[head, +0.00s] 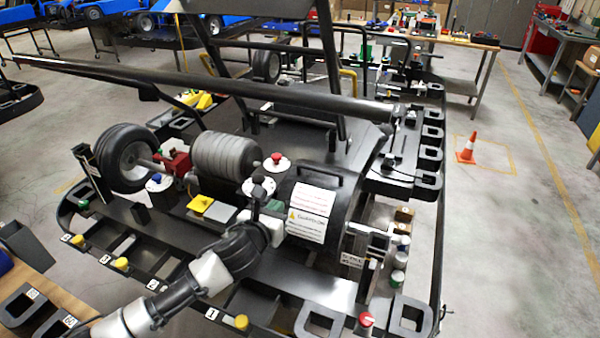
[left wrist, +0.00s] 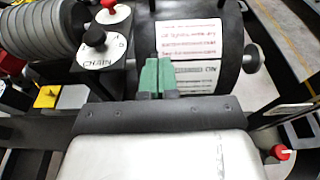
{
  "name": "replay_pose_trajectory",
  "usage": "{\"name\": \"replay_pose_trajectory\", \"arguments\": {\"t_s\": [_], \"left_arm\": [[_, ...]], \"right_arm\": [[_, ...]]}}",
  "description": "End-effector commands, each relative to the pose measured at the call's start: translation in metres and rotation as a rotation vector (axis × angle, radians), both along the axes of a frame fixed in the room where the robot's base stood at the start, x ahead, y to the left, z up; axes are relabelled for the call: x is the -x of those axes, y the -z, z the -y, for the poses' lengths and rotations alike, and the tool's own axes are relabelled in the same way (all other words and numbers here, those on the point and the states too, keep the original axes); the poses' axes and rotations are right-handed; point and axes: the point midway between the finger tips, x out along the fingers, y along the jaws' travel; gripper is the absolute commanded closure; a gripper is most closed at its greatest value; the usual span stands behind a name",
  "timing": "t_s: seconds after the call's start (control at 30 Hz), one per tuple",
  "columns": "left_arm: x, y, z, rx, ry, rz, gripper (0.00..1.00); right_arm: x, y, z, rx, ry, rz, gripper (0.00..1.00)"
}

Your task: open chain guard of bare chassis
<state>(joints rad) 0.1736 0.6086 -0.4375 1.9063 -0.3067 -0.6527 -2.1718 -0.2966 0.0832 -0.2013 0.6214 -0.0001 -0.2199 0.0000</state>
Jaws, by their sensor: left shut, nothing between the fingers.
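The chassis (head: 300,285) is a black frame in the middle of the head view. Its chain guard (head: 345,205) is a black curved cover with white labels on its face and a handle (head: 322,177) on top. It appears lowered; what lies under it is hidden. A black knob on a white dial marked CHAIN (left wrist: 94,36) is left of the guard in the left wrist view; it also shows in the head view (head: 262,186). My left gripper (left wrist: 157,76), with green fingers, is shut and empty in front of the guard's label, right of the dial. Contact cannot be told. My right gripper is not in view.
A red button (head: 277,158) stands behind the dial, and a ribbed grey cylinder (head: 224,158) and a wheel (head: 122,160) are to the left. A long black bar (head: 250,90) crosses above the chassis. Open floor with an orange cone (head: 467,150) is at right.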

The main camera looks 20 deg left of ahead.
Motion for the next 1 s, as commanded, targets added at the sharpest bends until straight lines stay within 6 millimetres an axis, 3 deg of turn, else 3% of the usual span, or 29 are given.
{"name": "replay_pose_trajectory", "arguments": {"t_s": [0.17, 0.67, 0.8, 1.0], "left_arm": [[-0.014, -0.001, 0.000, -0.025, 0.006, 0.007, 1.00], [-0.098, 0.016, 0.003, -0.018, 0.006, 0.005, 1.00], [-0.117, 0.002, 0.004, -0.019, 0.006, 0.006, 1.00], [-0.130, -0.003, 0.004, -0.020, 0.006, 0.005, 1.00]], "right_arm": [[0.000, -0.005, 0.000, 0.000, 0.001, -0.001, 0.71], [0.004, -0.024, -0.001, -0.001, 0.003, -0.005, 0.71], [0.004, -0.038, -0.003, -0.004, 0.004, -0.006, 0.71], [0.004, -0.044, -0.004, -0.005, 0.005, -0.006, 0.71]]}}
